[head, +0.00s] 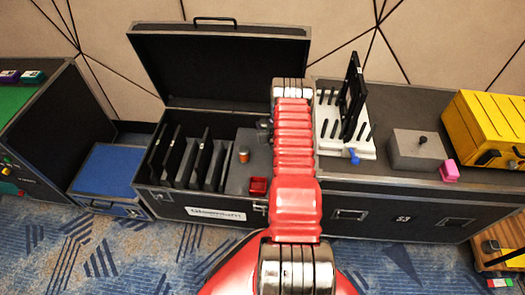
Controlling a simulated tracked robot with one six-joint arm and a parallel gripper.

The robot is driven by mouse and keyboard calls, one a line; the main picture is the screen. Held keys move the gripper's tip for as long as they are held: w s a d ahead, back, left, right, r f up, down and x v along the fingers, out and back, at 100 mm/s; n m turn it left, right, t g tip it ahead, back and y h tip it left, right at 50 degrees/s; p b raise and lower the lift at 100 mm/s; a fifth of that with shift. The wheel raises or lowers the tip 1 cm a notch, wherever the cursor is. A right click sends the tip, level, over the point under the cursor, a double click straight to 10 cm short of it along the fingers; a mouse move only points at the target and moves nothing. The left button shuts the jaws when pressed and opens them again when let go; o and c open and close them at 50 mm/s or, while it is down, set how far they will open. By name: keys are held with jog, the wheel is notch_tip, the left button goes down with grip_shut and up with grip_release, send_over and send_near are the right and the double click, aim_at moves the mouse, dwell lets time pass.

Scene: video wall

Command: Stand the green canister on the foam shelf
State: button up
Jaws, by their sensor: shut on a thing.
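The green canister is not visible in the head view; my arm hides part of the scene. A dark grey flat surface inside the open black case (205,213), probably the foam shelf (236,181), shows left of my arm. My red arm reaches up the middle of the view across the case's right end. My gripper and anything in it are hidden. A small dark part shows beside the arm, too unclear to name.
Several dark panels (203,160) stand upright in the case's left half; its lid (218,67) is open behind.

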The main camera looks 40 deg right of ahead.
jog(key=shift+f, duration=2.9)
jog(key=shift+f, duration=2.05)
jog(key=shift+f, duration=0.1)
jog(key=o, duration=1.1)
jog(key=shift+s, duration=0.1)
jog(key=shift+v, duration=6.05)
